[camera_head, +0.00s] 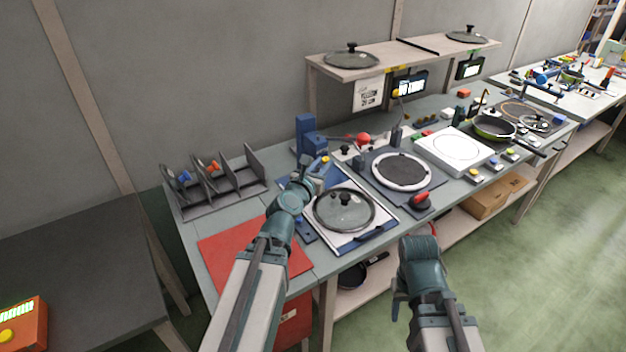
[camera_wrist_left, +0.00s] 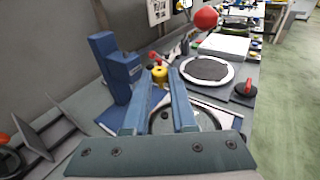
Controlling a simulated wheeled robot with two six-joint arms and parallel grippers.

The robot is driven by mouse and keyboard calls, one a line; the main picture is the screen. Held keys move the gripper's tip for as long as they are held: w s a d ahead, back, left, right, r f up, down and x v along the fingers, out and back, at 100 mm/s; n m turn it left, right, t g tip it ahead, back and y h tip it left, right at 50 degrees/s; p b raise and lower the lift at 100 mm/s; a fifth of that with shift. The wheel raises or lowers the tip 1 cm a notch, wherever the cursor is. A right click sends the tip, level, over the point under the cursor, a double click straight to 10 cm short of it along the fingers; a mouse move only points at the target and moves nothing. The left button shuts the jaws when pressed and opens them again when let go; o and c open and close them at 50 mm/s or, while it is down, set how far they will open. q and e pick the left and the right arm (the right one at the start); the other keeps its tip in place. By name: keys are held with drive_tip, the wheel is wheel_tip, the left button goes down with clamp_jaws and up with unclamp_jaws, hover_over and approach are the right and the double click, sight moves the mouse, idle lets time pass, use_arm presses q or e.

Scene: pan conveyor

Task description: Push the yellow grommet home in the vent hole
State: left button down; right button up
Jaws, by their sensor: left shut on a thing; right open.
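The yellow grommet (camera_wrist_left: 159,73) is between the tips of my left gripper (camera_wrist_left: 158,80), which is shut on it. In the head view the yellow grommet (camera_head: 325,158) shows at the tip of my left gripper (camera_head: 319,167), above the far left side of the lid station. A glass lid (camera_head: 342,211) with a dark rim and knob lies on the white and blue station plate. In the left wrist view the lid (camera_wrist_left: 205,119) is partly hidden behind my fingers. I cannot make out the vent hole. My right gripper (camera_head: 408,290) is open and empty, low in front of the bench edge.
A blue upright block (camera_head: 306,135) stands just behind my left gripper. A red ball-shaped knob (camera_head: 363,139) is to its right. A round dark plate with a white ring (camera_head: 401,171) lies right of the lid. A grey rack (camera_head: 215,183) and red mat (camera_head: 250,255) are on the left.

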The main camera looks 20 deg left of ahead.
use_arm(q)
drive_tip(key=h+b, duration=0.1)
drive_tip(key=b, duration=1)
hover_over(330, 198)
drive_tip(key=shift+m, duration=0.4)
drive_tip(key=f, duration=1.1)
drive_tip(key=shift+s, duration=0.3)
drive_tip(key=shift+w+d+f, duration=0.1)
drive_tip(key=shift+w+f, duration=0.1)
drive_tip(key=shift+w, duration=0.1)
wheel_tip(330, 198, down, 6)
drive_tip(key=b, duration=0.6)
drive_tip(key=shift+r, duration=0.1)
drive_tip(key=shift+f+b, duration=0.95)
drive_tip(key=c, duration=0.6)
unclamp_jaws()
drive_tip(key=shift+c, duration=0.2)
drive_tip(key=shift+s, duration=0.1)
